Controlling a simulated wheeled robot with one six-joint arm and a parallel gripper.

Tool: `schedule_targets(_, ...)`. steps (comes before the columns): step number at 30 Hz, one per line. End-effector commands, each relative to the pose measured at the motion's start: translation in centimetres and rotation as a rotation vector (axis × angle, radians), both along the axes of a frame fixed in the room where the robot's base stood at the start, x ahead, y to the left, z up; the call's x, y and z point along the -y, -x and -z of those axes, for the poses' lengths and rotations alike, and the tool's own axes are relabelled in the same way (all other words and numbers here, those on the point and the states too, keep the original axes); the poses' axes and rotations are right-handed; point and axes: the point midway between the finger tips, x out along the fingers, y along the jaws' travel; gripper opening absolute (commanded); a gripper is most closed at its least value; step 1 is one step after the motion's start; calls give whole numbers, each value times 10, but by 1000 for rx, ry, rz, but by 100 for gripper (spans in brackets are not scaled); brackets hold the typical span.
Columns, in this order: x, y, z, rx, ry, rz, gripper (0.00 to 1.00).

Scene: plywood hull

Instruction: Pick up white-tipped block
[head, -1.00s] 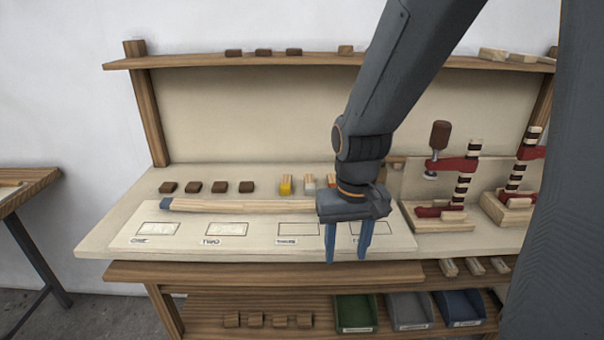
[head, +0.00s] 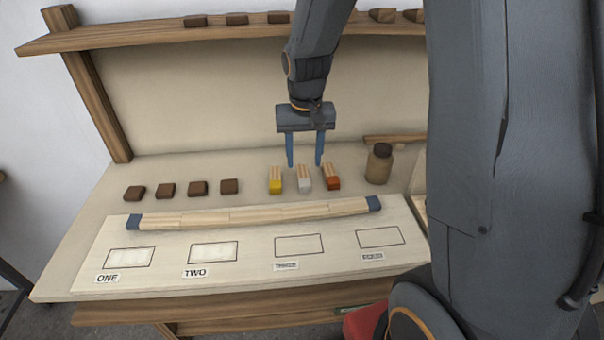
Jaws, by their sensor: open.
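The white-tipped block (head: 304,179) lies on the workbench, its pale wood end toward the back and its white end toward the front. It is in the middle of a row, between a yellow-tipped block (head: 275,181) on its left and an orange-red-tipped block (head: 332,177) on its right. My gripper (head: 304,163) points down with its two blue fingers apart and nothing between them. In the head view the fingertips are just above the white-tipped block's far end, one to each side. I cannot tell the exact height of the gap.
Several dark brown blocks (head: 197,188) lie to the left. A brown-capped jar (head: 378,165) stands to the right. A shelf (head: 130,34) runs above the back panel.

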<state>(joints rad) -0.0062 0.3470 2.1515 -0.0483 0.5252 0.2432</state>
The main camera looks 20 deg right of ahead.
Motion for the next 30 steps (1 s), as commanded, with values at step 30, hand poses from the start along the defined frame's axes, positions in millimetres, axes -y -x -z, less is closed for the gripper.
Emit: schedule_targets(30, 0, -7, 56, 0, 0, 0, 18)
